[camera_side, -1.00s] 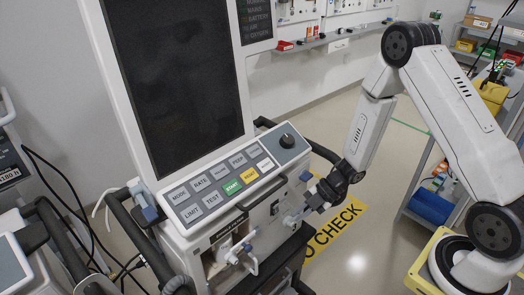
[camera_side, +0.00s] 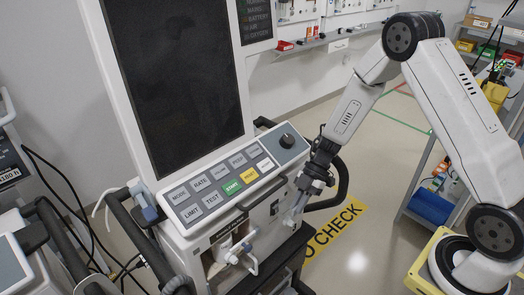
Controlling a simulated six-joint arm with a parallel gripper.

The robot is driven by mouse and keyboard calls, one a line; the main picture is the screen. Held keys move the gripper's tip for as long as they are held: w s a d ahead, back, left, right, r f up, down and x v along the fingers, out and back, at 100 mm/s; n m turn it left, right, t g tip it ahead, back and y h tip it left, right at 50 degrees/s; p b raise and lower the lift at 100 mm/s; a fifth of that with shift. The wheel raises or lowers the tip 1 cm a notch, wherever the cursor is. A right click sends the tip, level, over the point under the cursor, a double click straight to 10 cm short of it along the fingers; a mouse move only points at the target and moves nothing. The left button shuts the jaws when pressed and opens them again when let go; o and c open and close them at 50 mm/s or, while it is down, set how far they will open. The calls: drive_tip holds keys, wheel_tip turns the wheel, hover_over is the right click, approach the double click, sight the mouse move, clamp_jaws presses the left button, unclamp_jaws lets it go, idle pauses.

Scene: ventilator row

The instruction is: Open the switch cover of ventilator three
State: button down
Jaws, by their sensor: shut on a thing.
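The ventilator (camera_side: 187,242) stands in the middle with a tall dark screen (camera_side: 175,65) and a sloped button panel (camera_side: 228,183). Its label is not readable. My gripper (camera_side: 292,217) reaches down to the right part of the front face, below the panel. Its jaws are shut on a small pale part there, apparently the switch cover. The fingers and the small size hide most of this part, so its angle cannot be told. The switch behind it cannot be made out.
A white port with a bent tube (camera_side: 240,256) projects from the front, left of my gripper. A dark side handle (camera_side: 341,182) curves close behind my wrist. Another machine (camera_side: 18,262) with cables stands at the left.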

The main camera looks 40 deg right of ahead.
drive_tip(key=shift+w+a+r+m+g, duration=0.1)
drive_tip(key=shift+w+r+m+g, duration=0.25)
drive_tip(key=shift+g, duration=0.35)
drive_tip(key=shift+r, duration=0.1)
drive_tip(key=c, duration=0.7)
unclamp_jaws()
drive_tip(key=shift+r, duration=0.1)
drive_tip(key=shift+v, duration=3.85)
drive_tip(key=shift+w, duration=0.1)
